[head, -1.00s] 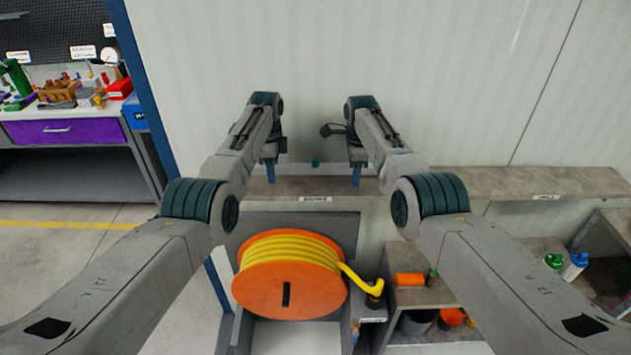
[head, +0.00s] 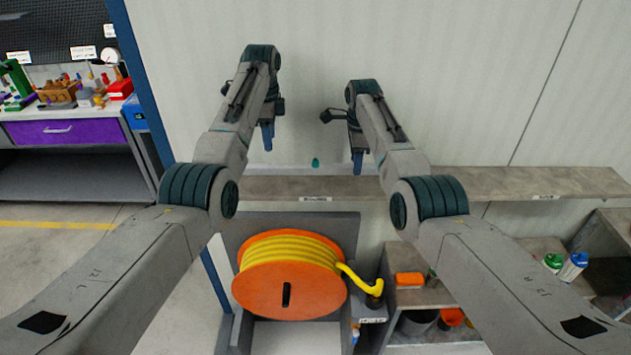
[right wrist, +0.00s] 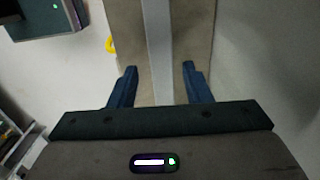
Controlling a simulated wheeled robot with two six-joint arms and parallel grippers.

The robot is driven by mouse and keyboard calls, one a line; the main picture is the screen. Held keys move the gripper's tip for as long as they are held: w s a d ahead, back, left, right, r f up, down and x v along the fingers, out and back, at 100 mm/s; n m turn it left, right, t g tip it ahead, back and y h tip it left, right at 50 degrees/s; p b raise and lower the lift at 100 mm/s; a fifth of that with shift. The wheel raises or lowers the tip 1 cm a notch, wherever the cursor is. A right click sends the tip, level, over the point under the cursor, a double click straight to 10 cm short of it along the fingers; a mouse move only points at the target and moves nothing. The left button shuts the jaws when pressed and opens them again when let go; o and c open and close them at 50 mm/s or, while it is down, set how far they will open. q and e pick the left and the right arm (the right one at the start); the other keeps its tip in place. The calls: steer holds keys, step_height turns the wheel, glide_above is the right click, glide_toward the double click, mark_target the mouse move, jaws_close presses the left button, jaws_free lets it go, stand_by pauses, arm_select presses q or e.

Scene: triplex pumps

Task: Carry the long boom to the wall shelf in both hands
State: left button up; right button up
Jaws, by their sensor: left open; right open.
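The long boom (head: 297,170) is a pale grey bar lying along the wall shelf (head: 460,184), mostly seen as a thin strip at the shelf's back in the head view. In the right wrist view the boom (right wrist: 159,45) runs lengthwise over the brownish shelf top (right wrist: 198,35). My right gripper (head: 357,162) is open above the shelf; in its wrist view its fingers (right wrist: 160,85) stand apart on either side of the boom's line, with gaps to it. My left gripper (head: 267,137) is open, empty and higher, clear above the shelf.
A small green piece (head: 315,162) shows at the boom between my grippers. An orange reel with yellow hose (head: 288,275) stands below the shelf. A lower unit with an orange item (head: 409,280) is right of it. The shelf's right part is bare.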

step_height(320, 180, up, 8)
steer(key=shift+f, duration=0.15)
stand_by(0.5)
